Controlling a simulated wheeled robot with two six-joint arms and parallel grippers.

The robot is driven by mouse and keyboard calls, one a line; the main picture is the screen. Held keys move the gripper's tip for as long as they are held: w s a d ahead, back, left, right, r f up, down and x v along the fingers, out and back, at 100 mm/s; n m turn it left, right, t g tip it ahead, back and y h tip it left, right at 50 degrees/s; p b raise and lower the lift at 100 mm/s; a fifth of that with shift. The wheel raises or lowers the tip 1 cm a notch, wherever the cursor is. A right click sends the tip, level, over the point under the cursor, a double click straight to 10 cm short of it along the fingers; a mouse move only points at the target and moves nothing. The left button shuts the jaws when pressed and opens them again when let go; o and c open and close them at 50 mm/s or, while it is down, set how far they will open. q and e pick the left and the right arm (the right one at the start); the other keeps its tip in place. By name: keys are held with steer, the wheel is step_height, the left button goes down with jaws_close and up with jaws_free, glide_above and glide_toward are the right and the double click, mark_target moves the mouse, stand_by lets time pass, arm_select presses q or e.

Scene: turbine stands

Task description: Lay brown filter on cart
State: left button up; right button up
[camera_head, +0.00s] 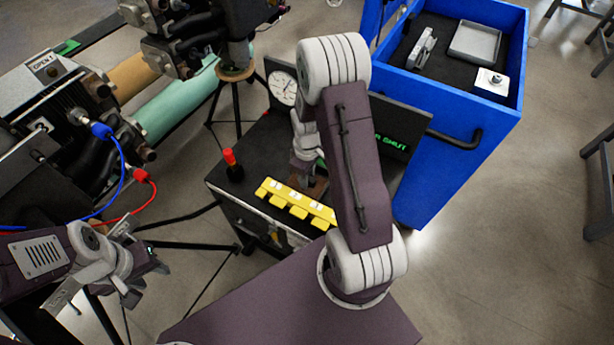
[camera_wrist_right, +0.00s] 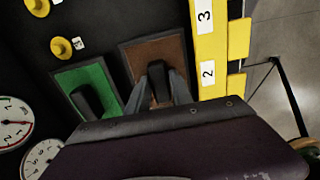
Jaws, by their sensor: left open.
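The brown filter (camera_wrist_right: 150,52) is a square brown plate with a black handle, seated in the black panel beside a yellow numbered strip. A small part of it shows in the head view (camera_head: 320,187) under my right gripper. My right gripper (camera_wrist_right: 159,78) has its fingertips on either side of the black handle; whether they grip it or only straddle it I cannot tell. The blue cart (camera_head: 455,165) stands at the back right, its dark top holding a few items. My left gripper (camera_head: 140,276) is open and empty at the lower left, away from the filter.
A green filter (camera_wrist_right: 92,78) with a black handle sits beside the brown one. The yellow strip (camera_head: 296,203), a red-topped knob (camera_head: 229,157) and a gauge (camera_head: 283,88) are close by. A grey tray (camera_head: 475,43) lies on the cart; bare dark surface is left of it.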

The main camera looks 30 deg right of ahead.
steer(key=shift+o, duration=0.9)
step_height(320, 180, up, 12)
steer(key=s+a+m+t+p, duration=0.1)
steer(key=s+a+m, duration=0.4)
steer(key=s+a, duration=0.3)
steer(key=shift+s+a+m, duration=0.35)
steer(key=shift+a+m, duration=0.05)
steer(key=shift+a, duration=0.65)
